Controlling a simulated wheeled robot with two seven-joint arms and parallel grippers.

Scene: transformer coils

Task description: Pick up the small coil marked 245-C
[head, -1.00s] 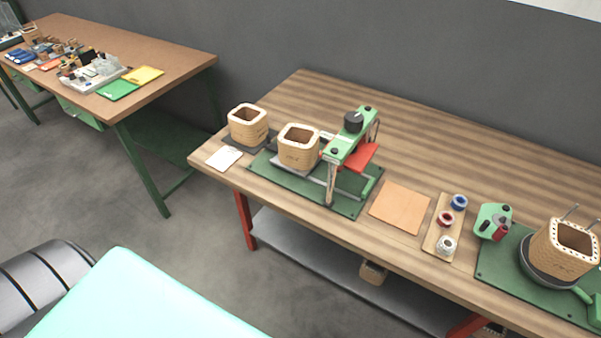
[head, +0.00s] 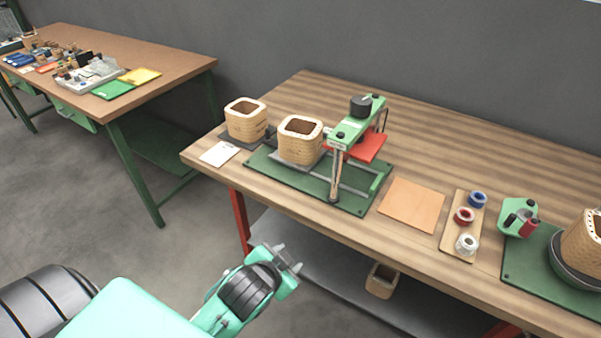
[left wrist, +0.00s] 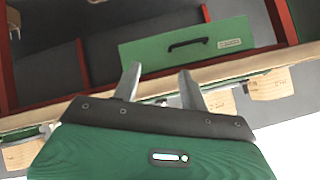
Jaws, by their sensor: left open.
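Several tan wound coils show, and no marking 245-C is legible on any. In the head view one coil (head: 247,128) stands at the bench's left end, and another (head: 299,150) sits on the green fixture. A third (head: 587,246) is cut by the right edge, and a small one (head: 381,285) is on the lower shelf. My left gripper (head: 290,258) is open and empty, in front of the bench below top height. In the left wrist view its fingers (left wrist: 160,82) are apart, with tan labelled blocks (left wrist: 271,84) (left wrist: 218,102) beyond. My right gripper is not in view.
The bench top (head: 440,140) carries a green clamp fixture (head: 357,122), a leather pad (head: 412,204), a spool board (head: 450,240) and a green holder (head: 517,216). A grey lower shelf (head: 330,275) runs below. A green drawer (left wrist: 190,45) shows in the wrist view.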

